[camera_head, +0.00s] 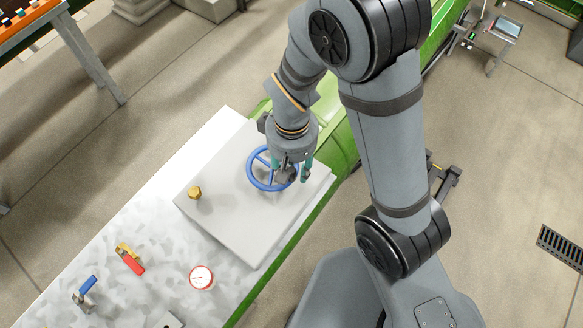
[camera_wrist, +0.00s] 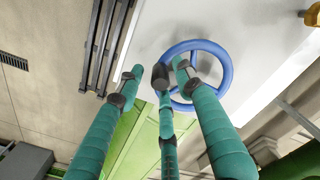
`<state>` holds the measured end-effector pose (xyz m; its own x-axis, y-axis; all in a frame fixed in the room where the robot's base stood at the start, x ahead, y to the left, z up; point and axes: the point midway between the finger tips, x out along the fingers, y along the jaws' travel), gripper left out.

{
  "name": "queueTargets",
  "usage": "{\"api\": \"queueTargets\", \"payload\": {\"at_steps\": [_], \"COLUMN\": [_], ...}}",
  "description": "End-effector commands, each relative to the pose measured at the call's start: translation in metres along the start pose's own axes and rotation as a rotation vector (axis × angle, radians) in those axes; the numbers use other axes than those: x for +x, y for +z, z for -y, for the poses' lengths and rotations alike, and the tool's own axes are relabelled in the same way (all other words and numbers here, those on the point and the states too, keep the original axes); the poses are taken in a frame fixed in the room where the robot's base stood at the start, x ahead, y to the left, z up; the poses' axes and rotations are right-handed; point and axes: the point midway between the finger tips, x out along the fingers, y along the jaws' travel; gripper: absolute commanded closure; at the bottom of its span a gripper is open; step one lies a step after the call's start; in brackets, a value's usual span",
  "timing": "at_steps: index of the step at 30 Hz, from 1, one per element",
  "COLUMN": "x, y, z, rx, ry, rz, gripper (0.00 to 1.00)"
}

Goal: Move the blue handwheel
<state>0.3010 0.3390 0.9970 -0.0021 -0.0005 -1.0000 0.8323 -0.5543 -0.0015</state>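The blue handwheel (camera_head: 250,172) is a spoked ring mounted on the grey raised panel, under my gripper (camera_head: 290,173) in the head view. In the wrist view the handwheel (camera_wrist: 229,68) is right of centre. My gripper (camera_wrist: 157,72) has teal fingers with dark joints and tips. They are spread apart, with nothing visibly clamped between them. The right finger overlaps the wheel's left part, and the left finger lies outside the rim. Whether any finger touches the wheel cannot be told. Part of the wheel is hidden behind the fingers.
A brass knob (camera_head: 194,192) sits on the same panel (camera_head: 238,235). A red-rimmed gauge (camera_head: 201,277), a red-handled valve (camera_head: 131,262) and a blue-handled valve (camera_head: 86,287) stand on the mottled bench top (camera_head: 165,250). An orange-topped table is at the upper left.

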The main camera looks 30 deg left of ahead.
Motion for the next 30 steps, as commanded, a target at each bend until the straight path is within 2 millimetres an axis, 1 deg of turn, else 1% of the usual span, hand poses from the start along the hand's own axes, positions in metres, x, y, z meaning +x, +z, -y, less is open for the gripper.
{"api": "queueTargets", "payload": {"at_steps": [3, 11, 27, 30], "x": [0.0053, 0.0058, 0.0054, 0.0054], "y": [0.0006, 0.0000, -0.0003, -0.0005], "z": [0.0003, 0.0002, 0.0003, 0.0004], "rx": [-0.001, -0.001, -0.002, -0.002], "ry": [0.000, 0.000, 0.000, 0.000], "rz": [0.001, -0.001, -0.002, -0.002], "gripper": [0.64, 0.65, 0.96, 1.00]}}
